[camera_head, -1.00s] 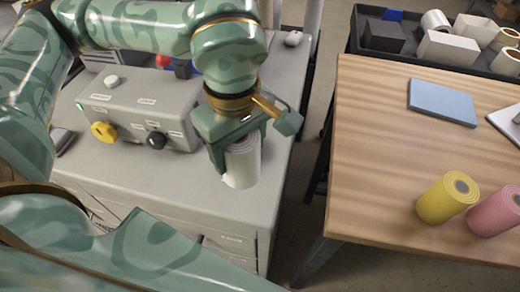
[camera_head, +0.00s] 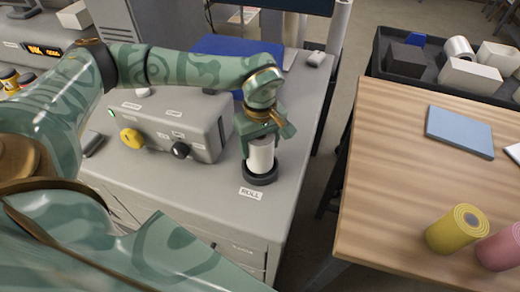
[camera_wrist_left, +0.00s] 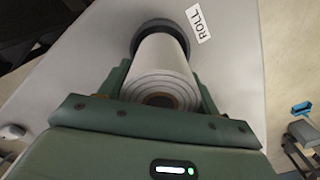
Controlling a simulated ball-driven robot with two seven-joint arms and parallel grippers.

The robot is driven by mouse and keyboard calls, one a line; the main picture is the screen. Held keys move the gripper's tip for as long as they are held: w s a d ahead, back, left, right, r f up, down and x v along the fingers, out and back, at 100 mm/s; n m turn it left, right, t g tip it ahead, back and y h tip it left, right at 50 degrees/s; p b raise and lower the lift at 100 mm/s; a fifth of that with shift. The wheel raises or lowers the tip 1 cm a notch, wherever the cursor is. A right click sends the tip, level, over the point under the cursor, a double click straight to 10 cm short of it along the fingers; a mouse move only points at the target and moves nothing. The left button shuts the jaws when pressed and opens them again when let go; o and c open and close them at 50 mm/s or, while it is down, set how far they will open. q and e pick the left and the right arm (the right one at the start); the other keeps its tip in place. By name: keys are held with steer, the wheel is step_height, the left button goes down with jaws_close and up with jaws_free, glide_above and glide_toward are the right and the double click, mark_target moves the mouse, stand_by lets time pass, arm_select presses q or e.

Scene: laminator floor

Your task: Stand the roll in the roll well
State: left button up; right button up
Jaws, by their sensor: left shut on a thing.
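The white roll (camera_head: 261,157) is upright at the dark round roll well (camera_head: 260,177), on the grey cabinet top beside a label reading ROLL (camera_head: 250,193). My left gripper (camera_head: 262,140) is shut on the upper part of the roll from above. In the left wrist view the roll (camera_wrist_left: 160,70) runs from between the fingers down to the dark ring of the well (camera_wrist_left: 143,32). Its lower end is at or inside the ring; how deep it sits I cannot tell. My right gripper is not in view.
A grey laminator unit (camera_head: 175,125) with a yellow knob (camera_head: 131,138) and a black knob (camera_head: 181,150) stands left of the well. A wooden table (camera_head: 400,170) at right bears a yellow roll (camera_head: 450,232), a pink roll (camera_head: 500,248) and a blue pad (camera_head: 460,131).

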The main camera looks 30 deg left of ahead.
arm_select(q)
step_height(320, 180, down, 3)
steer(key=shift+f, duration=0.1)
steer(key=shift+f, duration=0.25)
steer(key=o, duration=1.1)
steer(key=shift+o, duration=0.2)
step_height(320, 180, up, 13)
steer(key=shift+f, duration=0.1)
